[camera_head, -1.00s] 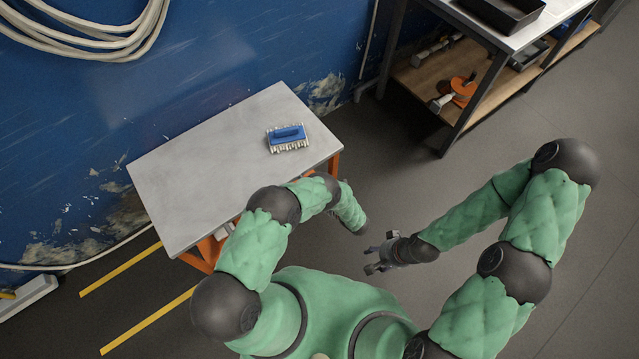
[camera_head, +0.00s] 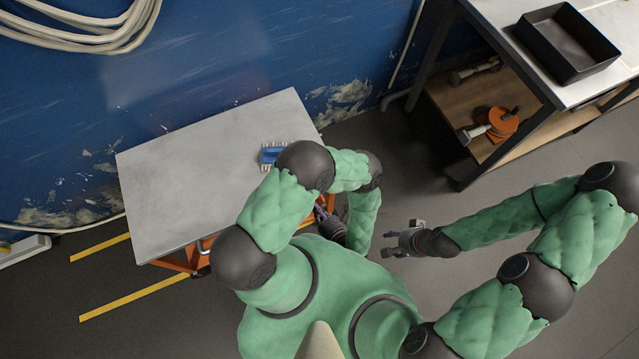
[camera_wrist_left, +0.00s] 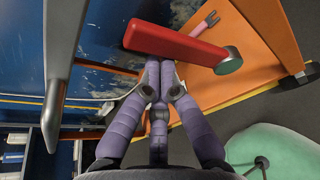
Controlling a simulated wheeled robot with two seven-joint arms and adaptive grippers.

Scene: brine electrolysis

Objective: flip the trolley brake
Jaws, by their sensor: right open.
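The trolley has a grey top (camera_head: 190,170) and an orange frame, and stands against the blue wall. In the left wrist view a red lever (camera_wrist_left: 175,43) with a grey round end stands out near the trolley's orange side (camera_wrist_left: 265,35); I take it for the brake. My left gripper (camera_wrist_left: 160,72) has its purple fingers drawn together just below the lever. The lever hides the fingertips, so contact is unclear. In the head view the left gripper (camera_head: 320,212) is by the trolley's near right edge, partly hidden by my arm. My right gripper (camera_head: 392,243) is open and empty over the floor.
A blue rack-like item (camera_head: 270,155) lies on the trolley top, partly behind my left arm. A workbench with a black tray (camera_head: 565,42) stands at the upper right, with an orange reel (camera_head: 503,123) on its shelf. Yellow floor lines (camera_head: 135,303) run beside the trolley.

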